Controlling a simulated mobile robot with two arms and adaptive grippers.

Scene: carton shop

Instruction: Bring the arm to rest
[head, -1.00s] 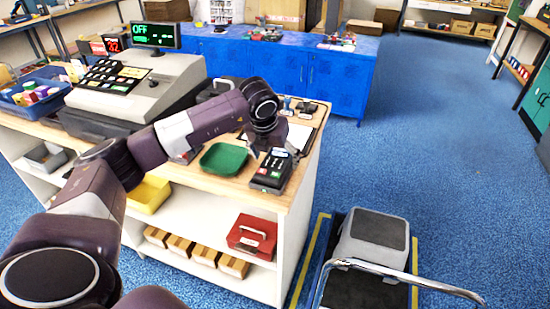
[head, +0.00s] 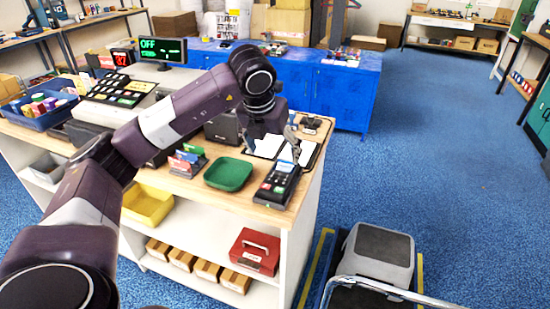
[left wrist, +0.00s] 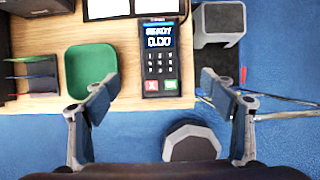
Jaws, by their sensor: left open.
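My left arm comes in from the left in the head view and reaches over the counter (head: 225,197). My left gripper (head: 272,143) hangs above the counter, behind and above the card terminal (head: 277,184). In the left wrist view the left gripper's two fingers (left wrist: 160,105) are wide apart with nothing between them. The card terminal also shows there (left wrist: 160,60), lying on the wood beyond the fingertips with a lit screen reading READY 0.00. A green tray (head: 228,174) lies to its left, apart from it. My right gripper does not show.
A cash register (head: 115,92) and a blue bin (head: 38,108) stand on the counter's left. A card rack (head: 187,160) is beside the green tray. A grey step stool (head: 378,257) stands on the floor at right. Blue floor (head: 450,160) is open beyond.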

